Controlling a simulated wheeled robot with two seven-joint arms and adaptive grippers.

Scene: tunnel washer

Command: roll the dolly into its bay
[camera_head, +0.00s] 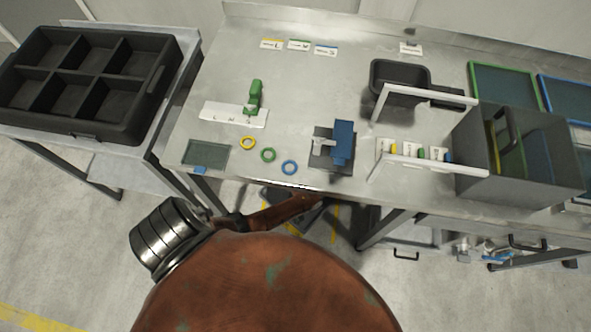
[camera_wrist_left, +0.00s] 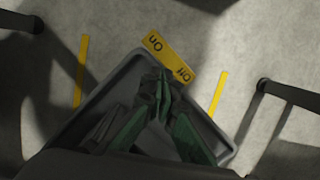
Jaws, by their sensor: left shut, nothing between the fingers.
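The dolly (camera_wrist_left: 108,90) is a dark grey, shallow tray-like body with a raised rim, low over the floor in the left wrist view. A yellow plate marked On and Off (camera_wrist_left: 167,57) is at its far edge. My left gripper (camera_wrist_left: 160,82) has dark and green fingers brought together, with nothing between them. Its tips lie over the dolly beside the plate; I cannot tell whether they touch. Yellow floor lines (camera_wrist_left: 81,70) (camera_wrist_left: 217,94) run on both sides of the dolly. In the head view, my left arm and the bench hide most of it. My right gripper is not in view.
A steel workbench (camera_head: 225,75) stands ahead, carrying coloured rings, a grey bin (camera_head: 520,150) and small fixtures. Its legs (camera_head: 385,228) stand near the floor lines. A side table with a black compartment crate (camera_head: 150,100) is at left. Open floor shows at lower left.

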